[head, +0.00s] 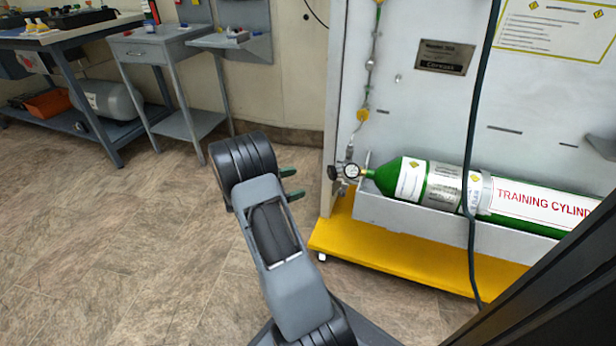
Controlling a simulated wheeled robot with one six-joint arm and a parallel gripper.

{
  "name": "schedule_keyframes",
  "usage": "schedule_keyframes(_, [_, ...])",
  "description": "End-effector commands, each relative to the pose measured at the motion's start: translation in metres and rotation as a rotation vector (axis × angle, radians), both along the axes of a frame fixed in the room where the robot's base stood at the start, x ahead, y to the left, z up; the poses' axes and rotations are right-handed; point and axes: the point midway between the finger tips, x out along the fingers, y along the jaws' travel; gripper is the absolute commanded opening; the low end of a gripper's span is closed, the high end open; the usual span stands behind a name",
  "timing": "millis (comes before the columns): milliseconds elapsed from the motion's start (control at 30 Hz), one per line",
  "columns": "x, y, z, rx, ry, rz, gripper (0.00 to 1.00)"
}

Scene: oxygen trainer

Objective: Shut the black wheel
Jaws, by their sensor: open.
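The black wheel (332,173) is a small dark knob on the left side of the valve at the neck of the green training cylinder (412,180). A round pressure gauge (351,170) sits just to its right. My gripper (294,183) is to the left of the wheel, with its two green-tipped fingers apart and pointing right toward it. A gap shows in the picture between the fingertips and the wheel. Nothing is between the fingers. The wheel's turned position is too small to tell.
The cylinder lies in a grey tray (400,216) on a yellow base (400,258) against a panel (420,105). A dark hose (471,150) hangs in front of it. A workbench (60,38) and small grey tables (150,45) stand at the back left. The floor at left is clear.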

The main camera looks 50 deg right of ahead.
Motion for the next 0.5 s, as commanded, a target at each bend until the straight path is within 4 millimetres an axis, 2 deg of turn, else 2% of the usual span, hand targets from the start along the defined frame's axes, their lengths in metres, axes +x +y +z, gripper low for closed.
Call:
schedule_keyframes(200, [0.0076, 0.0125, 0.0004, 0.000, -0.001, 0.000, 0.79])
schedule_keyframes(500, [0.0082, 0.0139, -0.0001, -0.001, -0.001, 0.000, 0.79])
